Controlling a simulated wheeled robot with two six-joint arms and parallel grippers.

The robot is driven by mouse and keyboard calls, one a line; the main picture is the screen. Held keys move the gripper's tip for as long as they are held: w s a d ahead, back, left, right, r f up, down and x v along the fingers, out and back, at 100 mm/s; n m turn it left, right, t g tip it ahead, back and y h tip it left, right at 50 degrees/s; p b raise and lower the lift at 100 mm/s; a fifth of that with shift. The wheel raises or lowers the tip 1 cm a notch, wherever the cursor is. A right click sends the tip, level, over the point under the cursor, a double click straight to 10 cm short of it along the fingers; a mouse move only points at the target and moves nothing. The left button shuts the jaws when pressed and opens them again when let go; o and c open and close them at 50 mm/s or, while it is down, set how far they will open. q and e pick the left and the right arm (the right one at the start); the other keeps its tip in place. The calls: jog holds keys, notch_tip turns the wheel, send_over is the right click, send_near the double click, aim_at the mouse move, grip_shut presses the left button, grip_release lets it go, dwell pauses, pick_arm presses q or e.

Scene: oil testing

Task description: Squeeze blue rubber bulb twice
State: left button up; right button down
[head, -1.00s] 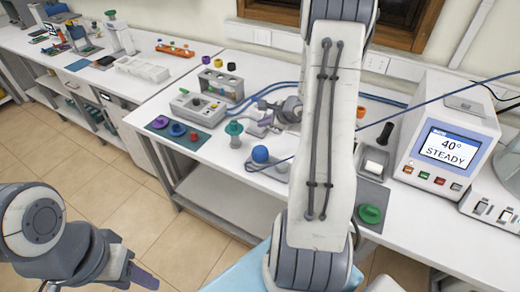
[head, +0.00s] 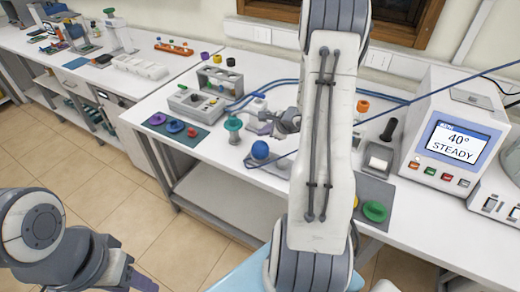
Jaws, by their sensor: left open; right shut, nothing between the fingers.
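The blue rubber bulb (head: 260,149) stands on a grey base on the bench in front of my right arm. My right gripper (head: 261,127) is behind the bulb, slightly above it in the picture, and apart from it.
A grey device (head: 196,103) and a mat with coloured knobs (head: 172,127) lie to the left. The monitor (head: 455,140) reading 40° STEADY stands at right. A green knob (head: 375,211) is at the front right. My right arm hides the bench middle.

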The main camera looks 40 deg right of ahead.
aim_at(260, 143)
notch_tip(260, 143, down, 2)
jog(key=shift+f+b, duration=0.15)
jog(key=shift+b, duration=0.7)
pick_arm(q)
notch_tip(260, 143, down, 3)
jog(key=shift+r, duration=0.1)
dwell(1.1)
jog(key=shift+f+b, duration=0.7)
jog(key=shift+f, duration=0.05)
pick_arm(e)
jog(key=shift+f, duration=0.35)
pick_arm(q)
jog(key=shift+f+b, duration=1.15)
pick_arm(e)
jog(key=shift+f, duration=0.95)
pick_arm(q)
jog(key=shift+r, duration=0.1)
pick_arm(e)
jog(key=shift+r, duration=0.1)
pick_arm(q)
jog(key=shift+r+p, duration=0.8)
jog(key=shift+p, duration=0.1)
pick_arm(e)
jog(key=shift+r, duration=1.25)
